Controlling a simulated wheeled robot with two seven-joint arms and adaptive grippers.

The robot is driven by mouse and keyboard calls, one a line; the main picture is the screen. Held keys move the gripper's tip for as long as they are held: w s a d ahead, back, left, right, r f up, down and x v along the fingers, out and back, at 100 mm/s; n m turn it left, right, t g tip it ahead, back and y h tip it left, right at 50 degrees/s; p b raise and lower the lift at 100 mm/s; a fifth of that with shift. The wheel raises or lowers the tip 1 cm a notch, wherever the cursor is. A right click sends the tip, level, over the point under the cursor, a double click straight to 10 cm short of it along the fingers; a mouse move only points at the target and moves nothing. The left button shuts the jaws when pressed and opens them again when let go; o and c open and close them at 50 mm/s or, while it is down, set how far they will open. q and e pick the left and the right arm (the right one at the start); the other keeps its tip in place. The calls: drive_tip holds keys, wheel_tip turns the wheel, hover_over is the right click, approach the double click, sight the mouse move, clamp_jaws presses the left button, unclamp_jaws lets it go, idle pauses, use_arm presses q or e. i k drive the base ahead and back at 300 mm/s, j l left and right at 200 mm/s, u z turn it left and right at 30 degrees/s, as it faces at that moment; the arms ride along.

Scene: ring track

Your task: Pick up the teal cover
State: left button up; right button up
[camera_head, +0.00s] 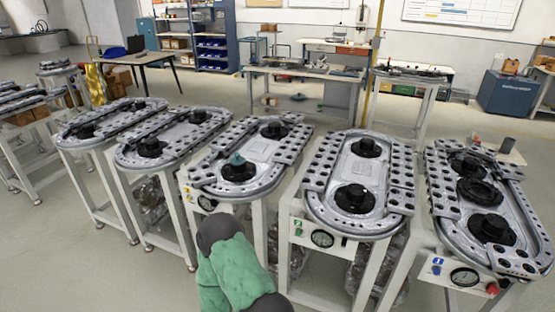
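A small teal cover (237,160) sits on top of the near black hub (239,173) of the middle ring track (262,187). It is small in the picture, and I cannot tell how firmly it sits. A green and dark grey arm link of mine is at the bottom centre, just in front of that track's stand. Neither of my grippers shows in this view, and nothing is seen touching the teal cover.
Similar ring tracks on white stands are on both sides, including one to the right (316,201) and one at far right (535,240). A workbench (335,76) and a blue shelf (211,50) stand behind. Open floor lies at lower left.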

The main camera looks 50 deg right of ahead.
sight(237, 161)
drive_tip(key=z, duration=1.5)
drive_tip(key=i+u, duration=0.1)
drive_tip(key=i+j, duration=0.05)
